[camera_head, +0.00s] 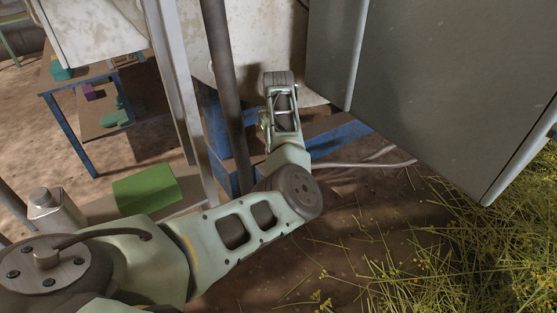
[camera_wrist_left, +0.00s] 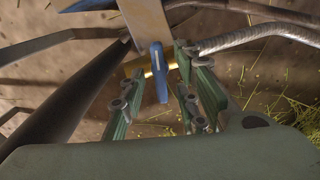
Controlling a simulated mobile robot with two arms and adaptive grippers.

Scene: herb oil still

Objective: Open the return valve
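A blue lever handle (camera_wrist_left: 160,75) hangs in the middle of the left wrist view, with a brass-yellow valve part (camera_wrist_left: 140,70) beside it. My left gripper (camera_wrist_left: 159,82) has its green fingers apart, one on each side of the blue lever. I see gaps between lever and fingers, so it does not look gripped. In the head view my left arm reaches in from the left, and its far end (camera_head: 281,98) is beside a dark upright post. The valve is hidden there. My right gripper is not in view.
A dark post (camera_head: 228,90) stands close left of my left arm. A large grey cabinet (camera_head: 440,90) fills the upper right. A blue frame (camera_head: 338,138) lies behind the arm. In the wrist view, a ribbed metal hose (camera_wrist_left: 255,35) runs at upper right. Grass (camera_head: 480,240) covers the lower right.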

